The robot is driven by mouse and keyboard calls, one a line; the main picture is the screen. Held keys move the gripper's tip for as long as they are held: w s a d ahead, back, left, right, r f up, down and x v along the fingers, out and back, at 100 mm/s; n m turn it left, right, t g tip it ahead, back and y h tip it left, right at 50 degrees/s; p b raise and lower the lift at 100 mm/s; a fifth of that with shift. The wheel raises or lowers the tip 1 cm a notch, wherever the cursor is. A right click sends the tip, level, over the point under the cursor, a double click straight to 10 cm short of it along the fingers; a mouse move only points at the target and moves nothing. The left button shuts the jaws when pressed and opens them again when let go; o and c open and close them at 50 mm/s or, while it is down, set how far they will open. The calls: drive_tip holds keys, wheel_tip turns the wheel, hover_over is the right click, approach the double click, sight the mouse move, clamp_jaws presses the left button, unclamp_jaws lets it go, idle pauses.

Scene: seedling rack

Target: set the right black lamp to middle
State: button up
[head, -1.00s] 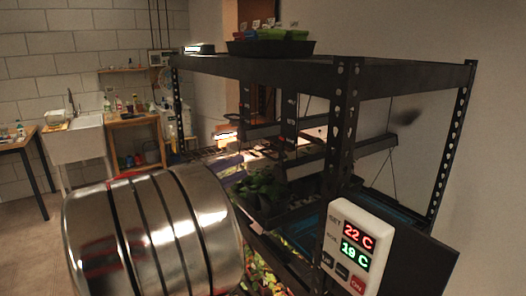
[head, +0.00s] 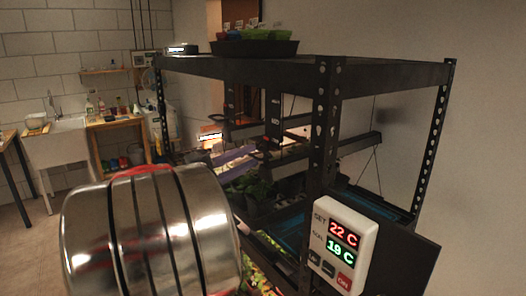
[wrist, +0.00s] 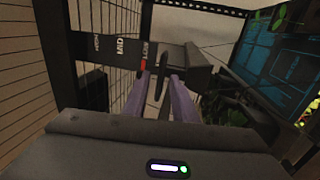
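The right black lamp is a long dark bar (head: 340,147) inside the rack in the head view. In the wrist view a black lamp part (wrist: 195,68) lies just beyond my fingertips. A dark post (wrist: 105,50) beside it carries a scale with MID readable, and a red-orange mark (wrist: 142,69) sits at the scale's right end. My gripper (wrist: 160,85) has two purple fingers, spread apart. A thin black upright piece (wrist: 163,70) shows between their tips; I cannot tell whether they touch it.
The black rack's front post (head: 323,130) stands close right of my arm. A white thermostat (head: 340,247) reads 22 C and 19 C. Leafy plants (head: 248,185) sit below the lamps. A black tray (head: 254,47) stands on top. A blue-lit panel (wrist: 290,60) is at right in the wrist view.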

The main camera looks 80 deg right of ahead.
drive_tip(key=shift+x, duration=3)
drive_tip(key=shift+c, duration=0.3)
clamp_jaws()
drive_tip(key=shift+r, duration=0.1)
